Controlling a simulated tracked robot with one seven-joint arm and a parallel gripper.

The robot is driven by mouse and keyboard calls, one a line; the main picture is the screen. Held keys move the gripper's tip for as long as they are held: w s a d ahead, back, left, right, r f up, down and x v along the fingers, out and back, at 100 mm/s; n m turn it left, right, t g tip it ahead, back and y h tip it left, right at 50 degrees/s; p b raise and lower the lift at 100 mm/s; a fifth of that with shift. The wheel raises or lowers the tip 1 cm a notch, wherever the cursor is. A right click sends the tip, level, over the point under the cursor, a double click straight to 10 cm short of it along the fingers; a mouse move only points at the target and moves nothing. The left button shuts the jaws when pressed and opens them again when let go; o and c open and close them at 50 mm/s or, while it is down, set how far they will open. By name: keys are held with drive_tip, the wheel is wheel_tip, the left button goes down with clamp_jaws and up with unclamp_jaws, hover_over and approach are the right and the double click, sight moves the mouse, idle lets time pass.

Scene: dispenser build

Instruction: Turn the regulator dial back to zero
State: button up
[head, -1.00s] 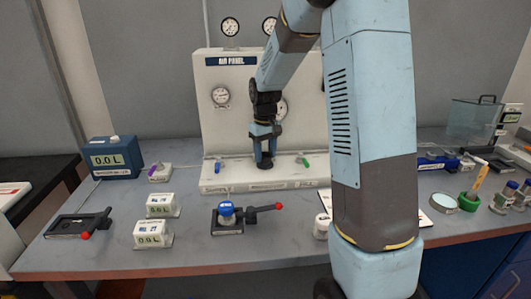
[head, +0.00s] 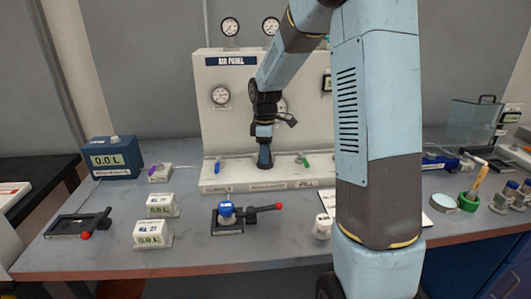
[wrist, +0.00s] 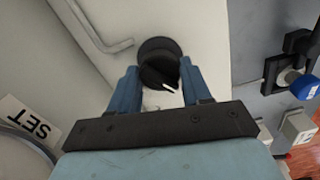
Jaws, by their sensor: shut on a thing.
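The regulator dial (wrist: 158,62) is a round black knob with a white pointer mark on the pale panel base, seen in the wrist view. The pointer faces right and slightly down in that view. My gripper (wrist: 160,76) has its two blue fingers on either side of the dial and is shut on it. In the head view my gripper (head: 264,154) points down at the ledge of the air panel (head: 225,120). There the dial is mostly hidden under the fingers, and its marks cannot be read.
A blue-topped valve with a red-tipped lever (head: 265,208) sits in front. A bent grey pipe (wrist: 95,28) runs close to the dial.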

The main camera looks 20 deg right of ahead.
drive_tip(key=shift+r+n, duration=0.1)
drive_tip(key=shift+n, duration=0.9)
drive_tip(key=o, duration=1)
drive_tip(key=shift+o, duration=0.2)
wheel_tip(320, 180, up, 14)
drive_tip(key=shift+f, duration=0.2)
